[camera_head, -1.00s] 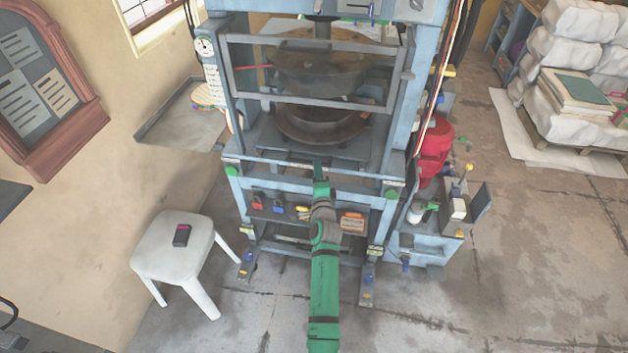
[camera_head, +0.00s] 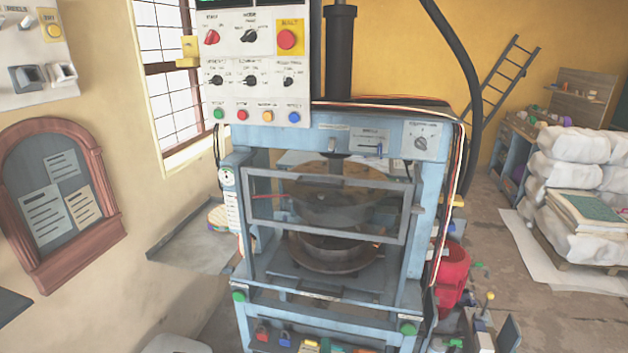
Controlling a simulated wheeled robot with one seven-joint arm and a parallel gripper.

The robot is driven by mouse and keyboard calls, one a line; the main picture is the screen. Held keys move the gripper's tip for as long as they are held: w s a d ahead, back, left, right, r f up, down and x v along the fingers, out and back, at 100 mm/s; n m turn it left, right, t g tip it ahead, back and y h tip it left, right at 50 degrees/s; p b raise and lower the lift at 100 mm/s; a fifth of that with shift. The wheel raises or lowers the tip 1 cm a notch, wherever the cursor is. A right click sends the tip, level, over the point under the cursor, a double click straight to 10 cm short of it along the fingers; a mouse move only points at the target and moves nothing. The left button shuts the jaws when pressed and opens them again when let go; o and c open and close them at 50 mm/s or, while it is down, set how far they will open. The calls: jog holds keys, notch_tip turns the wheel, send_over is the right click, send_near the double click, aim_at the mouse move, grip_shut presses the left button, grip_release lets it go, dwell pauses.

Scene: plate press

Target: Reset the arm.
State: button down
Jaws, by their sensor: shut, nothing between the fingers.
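My gripper cannot be made out in the view now. Only a sliver of green, likely part of my arm, shows at the bottom edge, right of the padlocks. The blue-framed press (camera_head: 425,185) stands in the middle. Its grey guard frame (camera_head: 325,173) is across the front, and round dark plates (camera_head: 335,255) show behind it.
A control panel (camera_head: 255,65) with a red button is above the press at the left. A grey shelf (camera_head: 190,250) juts from the left wall. A red container (camera_head: 455,270) stands at the right.

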jog(key=s+a+f+n+g, duration=0.15)
jog(key=s+n, duration=0.25)
jog(key=s, duration=1)
jog(key=s+a+f+n, duration=0.1)
jog(key=s+f+n, duration=0.2)
jog(key=s, duration=1)
jog(key=s+r+n, duration=0.4)
jog(key=s+r, duration=0.1)
jog(key=s, duration=0.5)
jog(key=s+a+r+n, duration=0.1)
jog(key=s+r+n, duration=0.3)
jog(key=s, duration=0.6)
jog(key=shift+s+r+n+g, duration=0.15)
jog(key=shift+r+n+g, duration=0.2)
jog(key=shift+r, duration=0.3)
jog(key=shift+w+a, duration=0.15)
jog(key=shift+w, duration=0.05)
